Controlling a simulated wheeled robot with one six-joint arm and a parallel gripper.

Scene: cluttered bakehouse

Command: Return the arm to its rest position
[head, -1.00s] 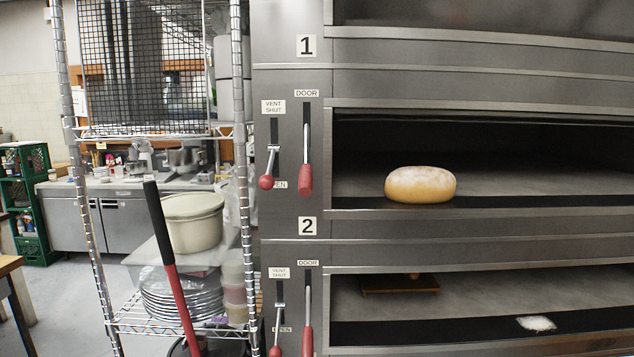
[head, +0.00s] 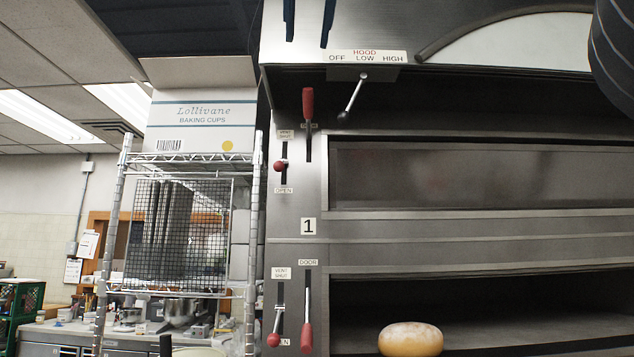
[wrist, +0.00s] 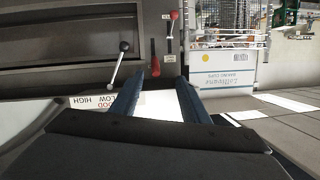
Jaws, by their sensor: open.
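My gripper (head: 307,42) hangs in from the top edge of the head view, in front of the oven hood. Its two dark blue fingers are apart, with nothing between them. In the wrist view, which is upside down, the open gripper (wrist: 162,82) shows near the middle, apart from the oven front. The rest of my arm is mostly out of the head view.
The oven (head: 400,240) fills the right side, with its hood lever (head: 353,96) close by. A round bread (head: 410,339) sits in an oven opening. A baking cups box (head: 202,118) tops the wire rack (head: 118,220) at left.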

